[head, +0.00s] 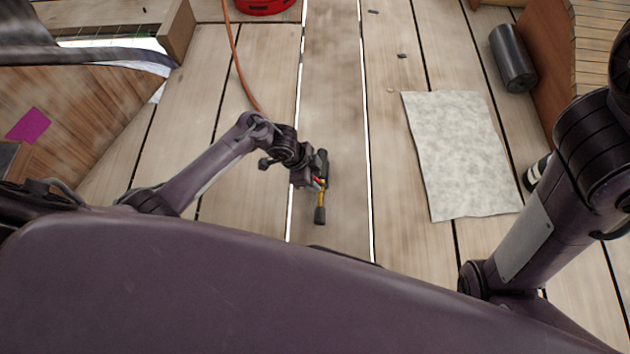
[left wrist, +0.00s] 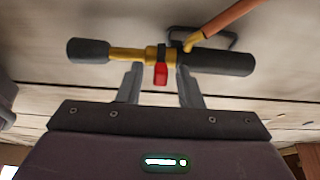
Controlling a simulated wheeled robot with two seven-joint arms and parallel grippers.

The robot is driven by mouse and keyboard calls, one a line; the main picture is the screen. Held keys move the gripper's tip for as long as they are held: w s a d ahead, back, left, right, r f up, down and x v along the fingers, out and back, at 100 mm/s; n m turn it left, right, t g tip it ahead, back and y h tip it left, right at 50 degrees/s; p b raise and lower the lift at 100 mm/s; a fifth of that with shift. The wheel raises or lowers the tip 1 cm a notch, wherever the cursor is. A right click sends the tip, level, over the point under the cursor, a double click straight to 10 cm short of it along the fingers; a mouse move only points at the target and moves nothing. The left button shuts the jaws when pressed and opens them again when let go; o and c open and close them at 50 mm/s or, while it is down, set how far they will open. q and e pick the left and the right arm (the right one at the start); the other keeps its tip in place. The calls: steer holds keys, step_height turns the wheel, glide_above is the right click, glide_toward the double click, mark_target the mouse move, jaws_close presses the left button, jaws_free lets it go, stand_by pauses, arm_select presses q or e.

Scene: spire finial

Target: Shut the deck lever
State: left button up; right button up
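A brass valve fitting (left wrist: 128,54) with a black grip (left wrist: 88,51) at one end and a black cylinder (left wrist: 220,61) at the other crosses the top of the left wrist view. A short red lever (left wrist: 160,73) hangs from its brass middle. My left gripper (left wrist: 160,88) is open, with one finger on each side of the red lever and a visible gap to it. In the head view my left gripper (head: 314,184) is at the fitting's middle and partly hides it; the black grip (head: 319,215) points toward me. My right gripper is not in view.
An orange hose (head: 237,62) runs from near a red container (head: 264,5) at the back and meets the fitting in the left wrist view. A grey mat (head: 462,155) lies on the planks at right, near a dark cylinder (head: 513,58). Wooden panels stand left and right.

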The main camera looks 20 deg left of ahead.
arm_select(q)
steer(key=shift+d+f, duration=0.1)
steer(key=shift+f, duration=0.05)
jaws_close()
